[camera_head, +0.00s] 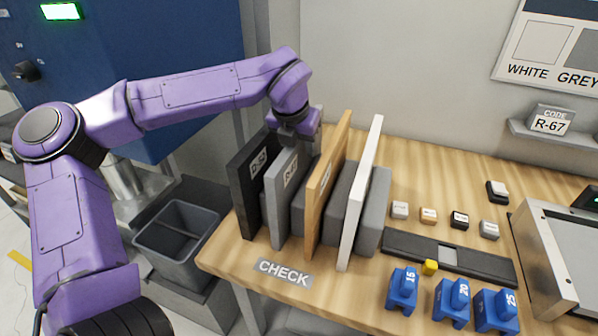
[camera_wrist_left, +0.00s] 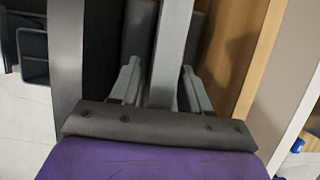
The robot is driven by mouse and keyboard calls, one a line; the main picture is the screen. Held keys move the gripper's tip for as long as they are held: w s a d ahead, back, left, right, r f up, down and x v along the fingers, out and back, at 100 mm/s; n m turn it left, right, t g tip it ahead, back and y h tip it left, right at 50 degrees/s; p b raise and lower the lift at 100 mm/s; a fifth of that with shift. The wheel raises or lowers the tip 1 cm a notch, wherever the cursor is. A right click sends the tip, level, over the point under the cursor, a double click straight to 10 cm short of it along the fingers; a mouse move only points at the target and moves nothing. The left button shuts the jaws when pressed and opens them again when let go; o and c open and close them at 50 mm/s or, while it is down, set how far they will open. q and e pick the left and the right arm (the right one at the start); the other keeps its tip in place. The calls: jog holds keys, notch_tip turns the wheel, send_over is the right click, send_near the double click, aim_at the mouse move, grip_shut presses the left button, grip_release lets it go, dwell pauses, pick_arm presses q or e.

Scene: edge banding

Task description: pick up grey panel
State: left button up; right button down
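The grey panel (camera_head: 283,195) stands upright in a row on the wooden table, between the black panel (camera_head: 250,185) and the wood-coloured panel (camera_head: 325,190). A white panel (camera_head: 360,200) stands at the right of the row. My left gripper (camera_head: 300,140) is at the top of the grey panel, pointing down. In the left wrist view the grey panel (camera_wrist_left: 172,50) runs between my two fingers (camera_wrist_left: 162,88), which look apart with a gap at its left side. The fingertips are partly hidden in the head view. My right gripper is out of view.
Grey divider blocks (camera_head: 375,215) stand between the panels, close to my fingers. A grey bin (camera_head: 178,235) is left of the table. Small sample blocks (camera_head: 428,215), blue numbered pieces (camera_head: 403,290) and a metal-framed machine (camera_head: 550,260) are at the right.

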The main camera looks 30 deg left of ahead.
pick_arm(q)
grip_shut()
jog(key=shift+r, duration=0.15)
dwell(1.0)
